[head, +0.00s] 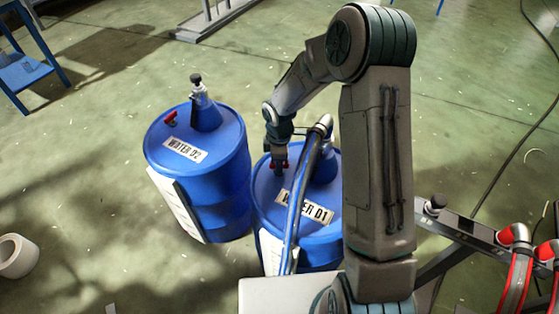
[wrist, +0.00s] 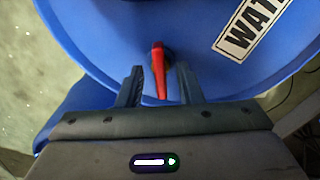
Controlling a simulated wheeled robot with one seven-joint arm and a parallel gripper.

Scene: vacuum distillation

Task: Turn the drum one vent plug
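Drum one is the blue drum labelled WATER 01 (head: 325,241), partly hidden behind my arm. Its vent plug has a red handle (wrist: 158,72) on a dark base on the drum top, seen in the wrist view. My gripper (head: 278,166) is above the drum top, pointing down at the plug. In the wrist view my gripper (wrist: 160,84) is open, with one finger on each side of the red handle. Gaps show between the fingers and the handle. In the head view the plug is mostly hidden by the gripper, with only bits of red showing.
A second blue drum labelled WATER 02 (head: 222,190) stands close on the left, with its own red plug handle (head: 171,118). A hose (head: 301,196) rises to a fitting on drum one, close beside my gripper. Piping with red fittings (head: 507,236) is at right.

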